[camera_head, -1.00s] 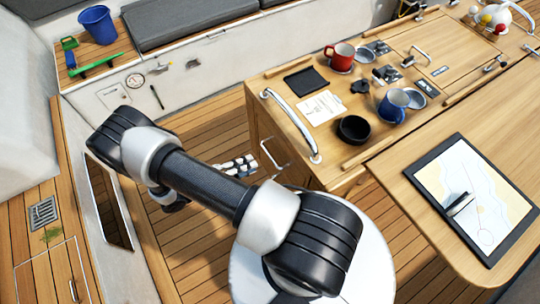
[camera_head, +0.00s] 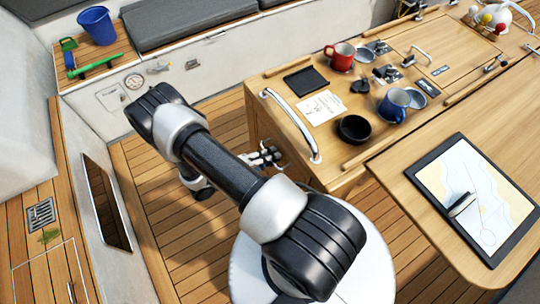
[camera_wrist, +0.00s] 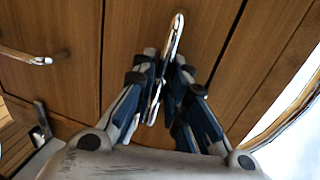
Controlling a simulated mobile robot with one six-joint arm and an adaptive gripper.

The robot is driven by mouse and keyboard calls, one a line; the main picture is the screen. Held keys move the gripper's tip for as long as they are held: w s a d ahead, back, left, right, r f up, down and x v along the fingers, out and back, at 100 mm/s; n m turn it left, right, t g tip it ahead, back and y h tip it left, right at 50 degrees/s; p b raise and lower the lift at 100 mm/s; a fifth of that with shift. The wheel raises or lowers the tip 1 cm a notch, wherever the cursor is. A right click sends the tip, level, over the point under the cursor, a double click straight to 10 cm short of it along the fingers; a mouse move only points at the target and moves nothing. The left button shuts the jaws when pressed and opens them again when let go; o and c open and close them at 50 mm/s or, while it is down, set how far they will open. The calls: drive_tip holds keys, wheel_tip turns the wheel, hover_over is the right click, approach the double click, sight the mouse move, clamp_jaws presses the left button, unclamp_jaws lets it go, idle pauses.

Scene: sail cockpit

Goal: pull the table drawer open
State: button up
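The table drawer (camera_wrist: 128,30) is a wooden front in the wrist view, with thin seams around it; it looks flush with the wood beside it. Its chrome bar handle (camera_wrist: 176,28) runs up between the fingers. My gripper (camera_wrist: 167,68) has its fingers drawn in on both sides of the handle and appears shut on it. The fingers hide part of the handle. In the head view my gripper (camera_head: 264,157) is at the left end of the wooden table (camera_head: 285,110), beyond my arm; the drawer front is mostly hidden there.
A second chrome handle (camera_wrist: 25,56) is at the left in the wrist view. A chrome rail (camera_head: 290,122) edges the tabletop above my gripper. A black bowl (camera_head: 354,128) and blue mug (camera_head: 394,105) stand on top. Plank floor (camera_head: 170,220) lies clear on the left.

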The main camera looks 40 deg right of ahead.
clamp_jaws()
drive_tip(key=shift+a, duration=0.1)
idle(0.3)
drive_tip(key=f+b+v, duration=0.2)
drive_tip(key=b+v, duration=0.1)
drive_tip(key=v, duration=0.7)
drive_tip(key=a+f+b+v, duration=0.1)
drive_tip(key=f+b+v, duration=0.1)
drive_tip(key=v, duration=0.9)
drive_tip(key=shift+b, duration=0.65)
drive_tip(key=shift+w+d, duration=0.1)
drive_tip(key=shift+o, duration=0.9)
unclamp_jaws()
